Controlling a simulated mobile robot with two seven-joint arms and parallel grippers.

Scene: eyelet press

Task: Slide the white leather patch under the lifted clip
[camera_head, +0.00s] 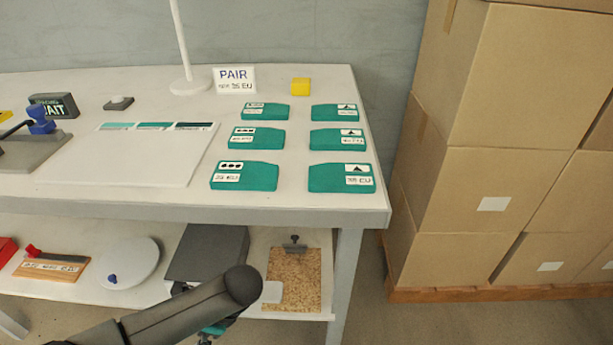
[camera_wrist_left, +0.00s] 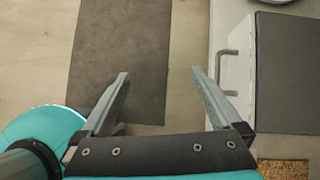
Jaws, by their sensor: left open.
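A cork board (camera_head: 294,283) lies on the lower shelf at its right end. A dark clip (camera_head: 295,246) sits at the board's far edge; it is too small to tell how far its jaw is lifted. A white patch (camera_head: 271,292) lies at the board's left edge, apart from the clip and partly hidden by my left arm. My left gripper (camera_wrist_left: 158,95) is open and empty, over the floor in front of the shelf. In the wrist view only a corner of the cork board (camera_wrist_left: 283,169) shows, at the lower right; the patch and clip are out of that view.
A dark-topped box (camera_head: 208,252) with a handle (camera_wrist_left: 228,68) stands left of the board. A white round plate (camera_head: 128,264) is further left. The tabletop (camera_head: 300,207) overhangs the shelf, and its leg (camera_head: 346,270) stands at the right. Several teal packets lie on top.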

